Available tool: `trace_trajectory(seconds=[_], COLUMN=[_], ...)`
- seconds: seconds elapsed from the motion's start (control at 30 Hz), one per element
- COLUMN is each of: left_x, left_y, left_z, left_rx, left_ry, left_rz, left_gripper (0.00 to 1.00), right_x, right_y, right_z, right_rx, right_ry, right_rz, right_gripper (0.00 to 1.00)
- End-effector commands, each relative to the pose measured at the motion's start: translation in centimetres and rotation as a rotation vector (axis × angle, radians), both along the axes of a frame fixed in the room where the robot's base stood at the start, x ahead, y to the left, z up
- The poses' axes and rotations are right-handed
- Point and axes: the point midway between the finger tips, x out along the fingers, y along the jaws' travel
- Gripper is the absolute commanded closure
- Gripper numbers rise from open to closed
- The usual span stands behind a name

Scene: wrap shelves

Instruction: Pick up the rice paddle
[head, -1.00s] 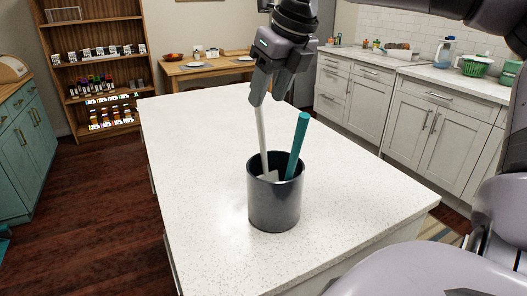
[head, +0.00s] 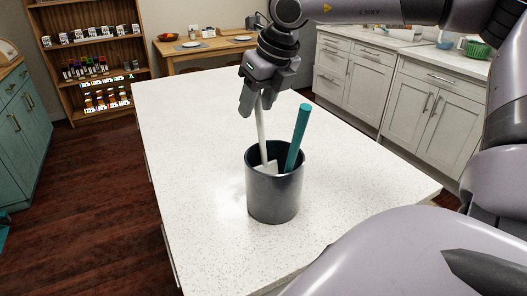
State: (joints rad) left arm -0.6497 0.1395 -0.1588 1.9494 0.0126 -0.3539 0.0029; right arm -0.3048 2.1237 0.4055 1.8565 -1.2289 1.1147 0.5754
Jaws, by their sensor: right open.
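A dark grey cylindrical holder (head: 273,198) stands upright on the white island counter. A white utensil (head: 262,135) with a slim handle and a pale flat end leans in it; it looks like the rice paddle. A teal rod-like utensil (head: 297,138) leans to the right beside it. My right gripper (head: 255,108) is open and points down over the holder, its fingertips at the top of the white handle. Whether the handle is between the fingers or just behind them is hard to tell. The utensils' lower ends are hidden in the holder. My left gripper is not in view.
The speckled white counter (head: 190,130) is otherwise clear around the holder. A wooden table (head: 200,48) with a bowl stands behind, a shelf of jars (head: 95,70) at back left. White cabinets (head: 395,100) run along the right, and my arm covers part of the right side.

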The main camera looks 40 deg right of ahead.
Motion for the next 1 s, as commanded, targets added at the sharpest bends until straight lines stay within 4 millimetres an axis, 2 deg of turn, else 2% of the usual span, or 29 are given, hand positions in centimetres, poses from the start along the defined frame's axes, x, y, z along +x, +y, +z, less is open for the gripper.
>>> trace_trajectory(seconds=[0.23, 0.27, 0.3, 0.4, 0.77, 1.0], left_x=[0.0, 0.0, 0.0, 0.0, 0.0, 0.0], left_y=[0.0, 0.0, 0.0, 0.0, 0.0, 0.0], left_z=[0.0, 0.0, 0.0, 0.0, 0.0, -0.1], left_rx=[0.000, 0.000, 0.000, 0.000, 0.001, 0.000], left_ry=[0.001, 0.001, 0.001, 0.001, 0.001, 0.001], left_rz=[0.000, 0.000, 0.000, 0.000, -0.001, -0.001], left_gripper=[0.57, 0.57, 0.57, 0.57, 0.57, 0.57], right_x=[0.1, 0.1, 0.1, 0.1, 0.1, 0.1], right_y=[0.0, 0.0, 0.0, 0.0, 0.0, 0.0], right_z=[-0.2, -0.2, -0.1, -0.1, 0.1, 2.2], right_rx=[0.001, 0.001, 0.001, 0.001, -0.001, -0.001], right_ry=[-0.001, -0.001, -0.001, -0.001, -0.002, -0.005], right_rz=[0.000, 0.000, 0.000, 0.000, 0.001, -0.001], right_gripper=[0.54, 0.60, 0.73, 1.00, 1.00, 1.00])
